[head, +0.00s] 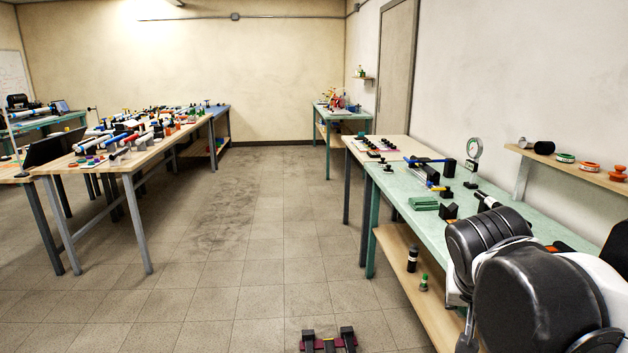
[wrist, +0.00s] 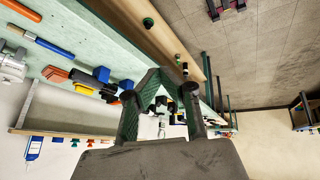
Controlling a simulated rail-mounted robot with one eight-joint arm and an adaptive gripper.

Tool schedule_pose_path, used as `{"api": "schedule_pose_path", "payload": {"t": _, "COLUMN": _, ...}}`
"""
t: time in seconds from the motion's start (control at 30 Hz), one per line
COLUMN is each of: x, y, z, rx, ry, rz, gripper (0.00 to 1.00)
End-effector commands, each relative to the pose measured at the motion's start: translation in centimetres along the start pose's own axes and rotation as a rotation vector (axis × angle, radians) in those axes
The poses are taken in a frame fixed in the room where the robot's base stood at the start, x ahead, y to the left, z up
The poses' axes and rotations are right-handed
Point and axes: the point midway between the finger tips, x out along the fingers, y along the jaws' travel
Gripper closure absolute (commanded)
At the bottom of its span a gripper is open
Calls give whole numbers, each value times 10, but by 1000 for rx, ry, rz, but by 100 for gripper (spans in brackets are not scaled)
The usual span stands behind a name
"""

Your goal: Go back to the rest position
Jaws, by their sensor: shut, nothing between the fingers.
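My gripper (wrist: 165,85) shows in the wrist view, its dark green padded fingers reaching up from the bottom of the picture. It is shut and empty, with no object between the fingers. The wrist picture is turned over, with the floor at the top right. In the head view my dark, rounded arm links fill the lower right and hide part of the green bench; I cannot make out the fingers clearly there.
Crowded wooden tables (head: 128,165) stand left.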

Motion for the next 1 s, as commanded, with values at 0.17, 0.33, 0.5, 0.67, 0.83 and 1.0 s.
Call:
{"api": "schedule_pose_path", "payload": {"t": 0.17, "x": -16, "y": -12, "z": 44, "rx": -92, "ry": 18, "rz": -126, "gripper": 100}}
{"api": "schedule_pose_path", "payload": {"t": 0.33, "x": -25, "y": -23, "z": 77, "rx": -166, "ry": 52, "rz": -230, "gripper": 100}}
{"api": "schedule_pose_path", "payload": {"t": 0.5, "x": -30, "y": -31, "z": 96, "rx": -210, "ry": 80, "rz": -290, "gripper": 100}}
{"api": "schedule_pose_path", "payload": {"t": 0.67, "x": -32, "y": -34, "z": 102, "rx": -224, "ry": 89, "rz": -308, "gripper": 100}}
{"api": "schedule_pose_path", "payload": {"t": 0.83, "x": -32, "y": -34, "z": 101, "rx": -224, "ry": 90, "rz": -309, "gripper": 100}}
{"api": "schedule_pose_path", "payload": {"t": 1.0, "x": -32, "y": -34, "z": 101, "rx": -224, "ry": 89, "rz": -308, "gripper": 100}}
